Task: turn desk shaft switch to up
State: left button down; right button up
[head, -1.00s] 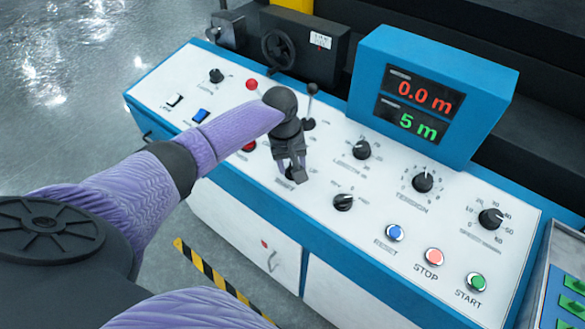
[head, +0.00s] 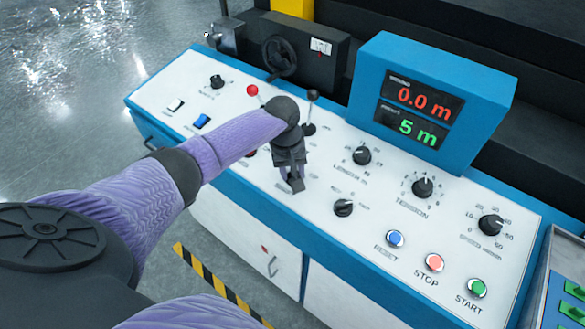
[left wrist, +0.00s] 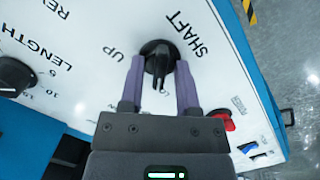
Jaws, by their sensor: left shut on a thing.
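The desk shaft switch (left wrist: 158,62) is a black rotary knob on the white panel, between the "UP" and "SHAFT" labels in the left wrist view. My left gripper (left wrist: 160,72) has its two purple fingers on opposite sides of this knob and is shut on it. The knob's bar runs roughly lengthwise between the fingers; which label it points to is not clear. In the head view my left gripper (head: 293,184) reaches down to the panel and largely hides the switch. My right gripper is not in view.
Close by on the desk are a black lever (head: 311,112), the length knob (head: 361,155) and another black knob (head: 343,208). The tension knob (head: 422,187) and the reset (head: 395,239), stop (head: 434,262) and start (head: 477,288) buttons lie to the right. A blue display box (head: 435,85) stands behind.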

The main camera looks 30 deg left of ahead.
pick_arm(q)
jog(key=m+p, duration=0.1)
jog(key=m, duration=0.2)
jog(key=shift+r+p, duration=0.1)
jog(key=shift+p, duration=0.3)
jog(key=m+p, duration=0.1)
jog(key=m, duration=0.3)
jog(key=shift+d+m+y, duration=0.1)
jog(key=shift+m+y, duration=0.2)
jog(key=shift+y, duration=0.1)
jog(key=m+p, duration=0.1)
jog(key=m, duration=0.4)
jog(key=shift+y+p, duration=0.3)
jog(key=shift+p, duration=0.1)
jog(key=shift+s+m+y+p, duration=0.1)
jog(key=shift+m+y+p, duration=0.25)
jog(key=shift+m, duration=1.75)
jog(key=c, duration=0.7)
grip_release()
jog(key=shift+o, duration=0.2)
